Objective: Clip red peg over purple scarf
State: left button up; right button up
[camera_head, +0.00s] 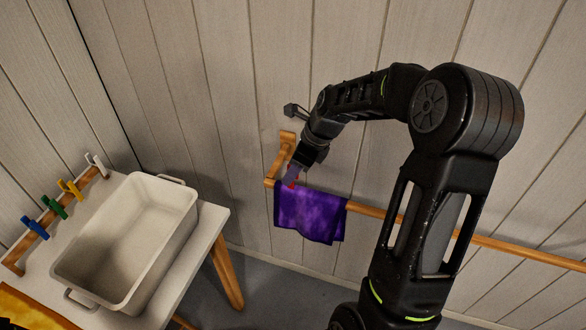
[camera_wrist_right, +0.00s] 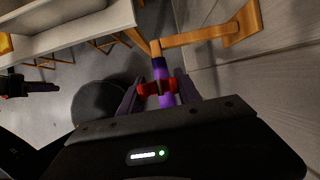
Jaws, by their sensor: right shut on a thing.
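The purple scarf (camera_head: 312,216) hangs folded over the wooden rail near its left end. My right gripper (camera_head: 291,180) is at the top of the scarf, by its left edge. It is shut on the red peg (camera_head: 291,184), mostly hidden in the head view. In the right wrist view, the red peg (camera_wrist_right: 143,88) sits between the fingers, with red parts on both sides of the purple strip of scarf (camera_wrist_right: 160,70) on the rail. Whether the peg grips the cloth cannot be told. A dark shape at the left of the wrist view may be my left gripper (camera_wrist_right: 38,88); its jaws are unclear.
The wooden rail (camera_head: 400,217) runs along the plank wall on a bracket (camera_head: 283,155). At left, a white table (camera_head: 209,225) bears a white tub (camera_head: 187,213) and a rack with blue (camera_head: 35,229), green (camera_head: 55,207), yellow (camera_head: 70,188) and white (camera_head: 96,164) pegs. The rail right of the scarf is bare.

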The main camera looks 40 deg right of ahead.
aim_at(293, 185)
jog(key=shift+f+b, duration=0.95)
jog(key=shift+f, duration=0.3)
jog(key=shift+f+b, duration=0.6)
jog(key=shift+f, duration=0.85)
jog(key=shift+f, duration=0.3)
jog(key=o, duration=1.4)
